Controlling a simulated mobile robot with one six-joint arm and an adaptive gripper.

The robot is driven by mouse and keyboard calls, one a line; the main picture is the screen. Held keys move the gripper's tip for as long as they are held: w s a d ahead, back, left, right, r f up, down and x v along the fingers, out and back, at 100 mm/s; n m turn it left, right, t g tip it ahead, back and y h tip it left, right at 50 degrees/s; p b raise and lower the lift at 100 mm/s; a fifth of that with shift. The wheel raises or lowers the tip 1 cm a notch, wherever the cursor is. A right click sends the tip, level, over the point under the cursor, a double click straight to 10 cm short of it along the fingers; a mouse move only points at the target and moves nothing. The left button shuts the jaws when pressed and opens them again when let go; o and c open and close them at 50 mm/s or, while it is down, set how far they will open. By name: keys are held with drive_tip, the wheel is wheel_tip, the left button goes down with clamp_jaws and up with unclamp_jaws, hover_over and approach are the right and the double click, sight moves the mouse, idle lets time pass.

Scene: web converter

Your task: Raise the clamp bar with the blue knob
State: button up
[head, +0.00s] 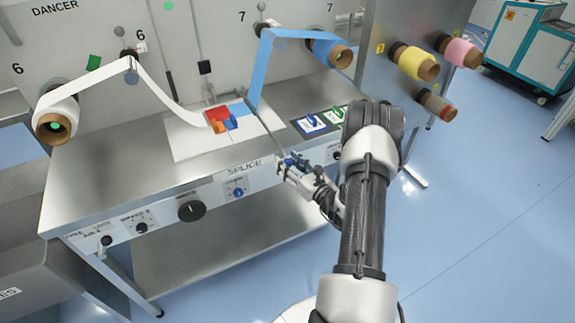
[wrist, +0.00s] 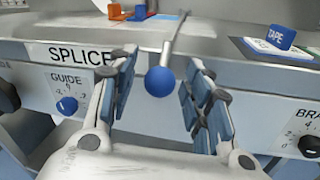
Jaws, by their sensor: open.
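In the wrist view the round blue knob (wrist: 160,80) sits at the near end of the thin grey clamp bar (wrist: 174,42), just beyond the table's front edge. My gripper (wrist: 159,66) is open, with one blue-padded finger on each side of the knob and visible space to both. The knob is not held. In the head view the clamp bar (head: 265,131) slants across the white splice sheet (head: 190,146) toward my gripper (head: 290,162). There the knob is hard to tell from the blue finger pads.
Red, orange and blue blocks (head: 219,117) lie under the webs on the sheet. A dark tray (head: 301,131) with a blue TAPE block (wrist: 281,37) is right of the bar. Below the table edge is the front panel with the GUIDE dial (wrist: 67,105) and other knobs.

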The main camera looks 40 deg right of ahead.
drive_tip(key=shift+w, duration=0.4)
drive_tip(key=shift+c, duration=0.2)
clamp_jaws()
idle(0.4)
